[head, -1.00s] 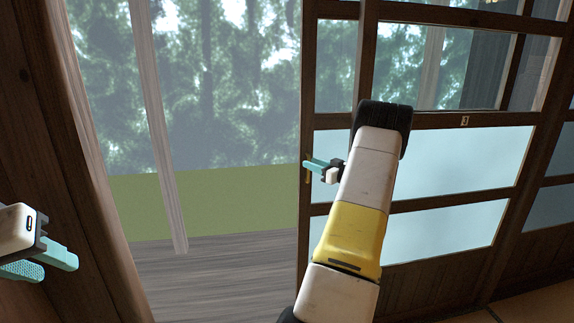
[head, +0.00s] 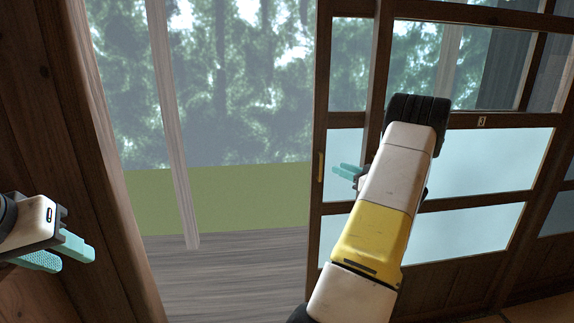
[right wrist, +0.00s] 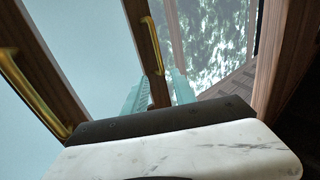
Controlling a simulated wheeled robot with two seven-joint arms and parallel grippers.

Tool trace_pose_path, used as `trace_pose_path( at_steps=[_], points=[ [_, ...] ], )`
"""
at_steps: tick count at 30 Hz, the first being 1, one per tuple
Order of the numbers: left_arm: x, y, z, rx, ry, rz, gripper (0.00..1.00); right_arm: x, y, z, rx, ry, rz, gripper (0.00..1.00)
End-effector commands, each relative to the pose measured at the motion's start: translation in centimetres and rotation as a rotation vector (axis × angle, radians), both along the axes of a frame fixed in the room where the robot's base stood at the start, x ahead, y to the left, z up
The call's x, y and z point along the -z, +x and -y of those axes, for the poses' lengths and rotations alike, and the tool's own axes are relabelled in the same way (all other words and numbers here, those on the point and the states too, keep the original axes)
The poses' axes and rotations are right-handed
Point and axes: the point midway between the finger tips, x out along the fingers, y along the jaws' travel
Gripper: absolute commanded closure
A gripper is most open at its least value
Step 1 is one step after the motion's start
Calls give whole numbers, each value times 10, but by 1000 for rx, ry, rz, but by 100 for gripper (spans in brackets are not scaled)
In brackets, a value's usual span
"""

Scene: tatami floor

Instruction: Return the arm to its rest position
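My right arm (head: 375,220), white and yellow, reaches up in front of the sliding door (head: 480,122), a dark wood frame with panes. My right gripper (head: 338,170) is partly hidden behind this arm. Its teal fingers are just right of the door's brass handle (head: 321,167). In the right wrist view, the fingers of my right gripper (right wrist: 158,92) stand apart with nothing gripped. The door's edge and brass handle (right wrist: 153,48) show beyond them. My left gripper (head: 74,259) is at the lower left, open and empty, in front of a wooden wall.
Left of the door is a wide opening to a grey plank deck (head: 230,270), a green lawn (head: 250,195) and trees. A pale post (head: 175,130) stands in it. A wooden jamb (head: 105,190) borders it. A second brass handle (right wrist: 35,95) shows in the right wrist view.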

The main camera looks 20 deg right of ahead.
Motion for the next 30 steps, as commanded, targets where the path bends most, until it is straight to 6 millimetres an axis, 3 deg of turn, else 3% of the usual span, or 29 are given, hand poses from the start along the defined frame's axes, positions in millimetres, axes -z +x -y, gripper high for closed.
trace_pose_path(
  at_steps=[5,8,14,18,23,26,30],
  points=[
    [0,0,0,0,0,0,64,-2,2,-1,3,-4,0,68],
    [0,0,0,0,0,0,64,-19,15,-7,34,-32,-3,68],
    [0,0,0,0,0,0,64,-99,61,-42,223,-141,-54,68],
    [0,0,0,0,0,0,64,-151,65,-85,367,-172,-138,68],
    [0,0,0,0,0,0,64,-184,32,-149,464,-152,-280,68],
    [0,0,0,0,0,0,64,-188,-4,-197,478,-124,-394,68],
    [0,0,0,0,0,0,64,-176,-74,-270,431,-80,-579,68]
  ],
)
